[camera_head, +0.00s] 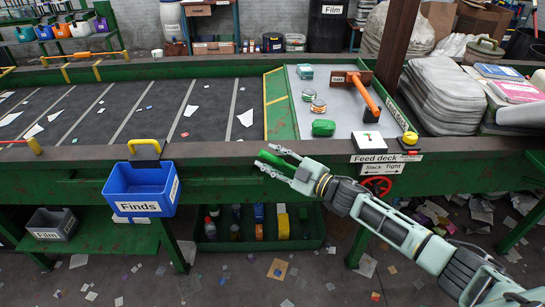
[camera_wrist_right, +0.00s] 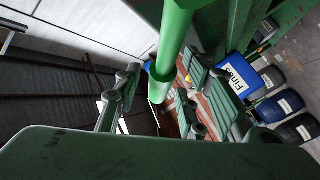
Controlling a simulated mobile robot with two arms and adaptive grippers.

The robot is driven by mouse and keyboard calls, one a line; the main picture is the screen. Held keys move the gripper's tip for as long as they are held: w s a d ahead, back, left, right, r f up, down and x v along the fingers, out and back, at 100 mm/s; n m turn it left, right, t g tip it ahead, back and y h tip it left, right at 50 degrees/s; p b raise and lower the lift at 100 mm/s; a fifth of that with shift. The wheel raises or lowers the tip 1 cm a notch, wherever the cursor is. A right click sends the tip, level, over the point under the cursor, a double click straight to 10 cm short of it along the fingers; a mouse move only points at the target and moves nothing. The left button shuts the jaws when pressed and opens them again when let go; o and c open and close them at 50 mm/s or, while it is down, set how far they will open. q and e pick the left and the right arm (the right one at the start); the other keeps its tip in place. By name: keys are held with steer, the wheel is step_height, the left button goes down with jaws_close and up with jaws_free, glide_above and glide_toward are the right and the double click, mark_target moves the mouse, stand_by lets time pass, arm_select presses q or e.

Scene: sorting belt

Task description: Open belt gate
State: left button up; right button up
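My right gripper (camera_head: 273,161) is in front of the belt's green front rail, left of the Feed deck sign. In the right wrist view this green object (camera_wrist_right: 174,45) passes between the fingers (camera_wrist_right: 163,95). I cannot tell for sure which part is the belt gate. A yellow-edged green panel (camera_head: 279,118) stands between the dark belt (camera_head: 150,105) and the pale deck (camera_head: 337,115). My left gripper is not in view.
The blue Finds bin (camera_head: 139,188) hangs left of my gripper. Green glass (camera_head: 323,128) and tins (camera_head: 318,105) stand on the deck. Scraps lie on the belt.

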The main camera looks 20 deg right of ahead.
steer(key=shift+w+a, duration=0.1)
steer(key=shift+c, duration=0.5)
jaws_close()
